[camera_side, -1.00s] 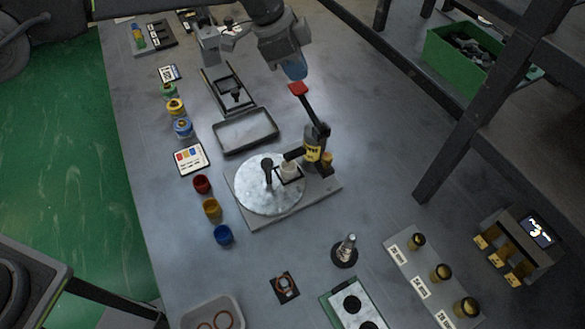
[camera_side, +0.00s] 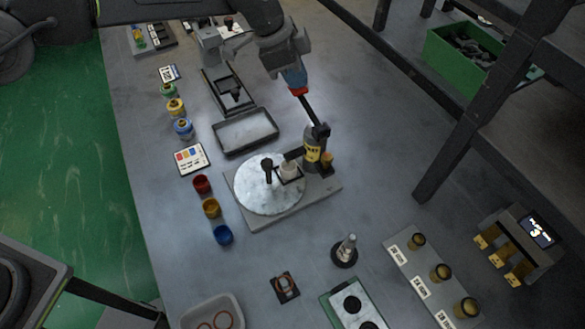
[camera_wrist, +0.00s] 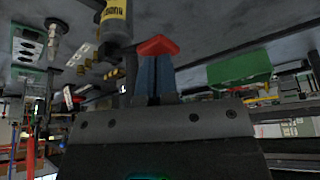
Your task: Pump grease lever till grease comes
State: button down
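The grease pump (camera_side: 313,150) is a dark cylinder with a yellow label, standing at the right of a grey base plate. Its black lever (camera_side: 311,110) slants up and ends in a red tip (camera_side: 299,92). My gripper (camera_side: 296,82) is right at the red tip, with its blue fingers appearing to touch it from above. In the wrist view the fingers (camera_wrist: 156,75) are close together, and the red tip (camera_wrist: 157,46) lies across their ends, wider than both. It does not look pinched between them. No grease can be made out.
A round pale disc (camera_side: 260,192) on the base plate holds a black post and a small white part. Red, yellow and blue cups stand left of it. A grey tray (camera_side: 240,145) lies behind. A dark frame post (camera_side: 465,115) rises at right.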

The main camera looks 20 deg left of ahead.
jog(key=shift+s+f, duration=0.1)
jog(key=shift+f, duration=1.45)
jog(key=shift+d, duration=0.1)
jog(key=shift+r, duration=2.5)
notch_tip(320, 180, up, 6)
jog(key=n+t+y, duration=0.1)
jog(key=n+t, duration=0.1)
jog(key=n, duration=0.4)
jog(key=shift+f, duration=3.05)
jog(key=shift+f, duration=0.25)
jog(key=shift+f, duration=0.35)
